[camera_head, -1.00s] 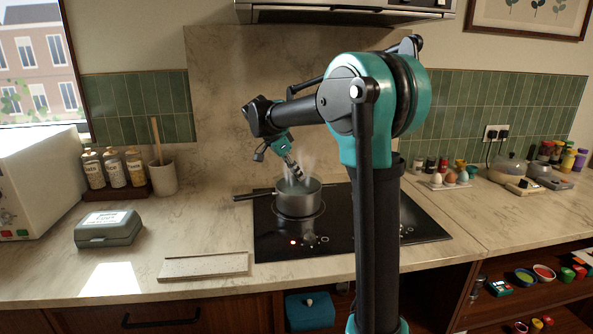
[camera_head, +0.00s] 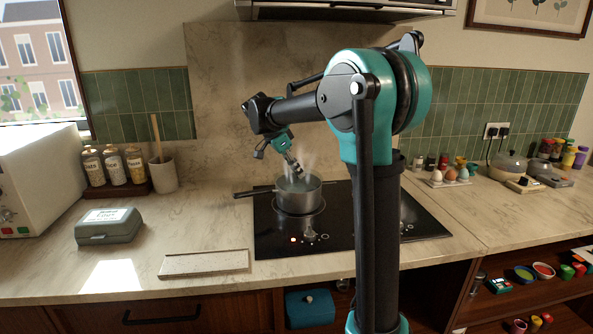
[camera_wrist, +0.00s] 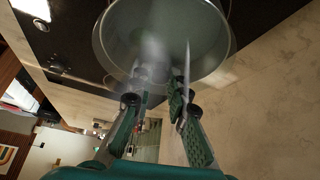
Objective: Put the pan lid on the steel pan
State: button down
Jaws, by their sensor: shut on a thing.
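The steel pan (camera_head: 297,204) stands on the hob with its handle pointing left, and steam rises from it. My gripper (camera_head: 299,176) comes down at a slant from the upper left over the middle of the pan. In the wrist view my gripper (camera_wrist: 162,82) has its two fingers close together in front of the round grey top at the pan. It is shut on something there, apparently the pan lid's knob. Steam blurs the fingertips, and the lid is hard to tell from the pan. I cannot tell whether the lid touches the rim all round.
The black hob (camera_head: 270,238) has a lit red control. A pale board (camera_head: 204,263) lies at the front edge, and a grey box (camera_head: 108,228) stands left. Jars (camera_head: 115,170) and a utensil crock (camera_head: 163,177) stand behind. Eggs in a holder (camera_head: 448,180) are to the right.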

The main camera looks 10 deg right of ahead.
jog(key=shift+f, duration=0.45)
dwell(1.1)
dwell(0.3)
jog(key=c, duration=0.9)
grip_release()
jog(key=shift+r, duration=3.5)
jog(key=shift+s, duration=0.1)
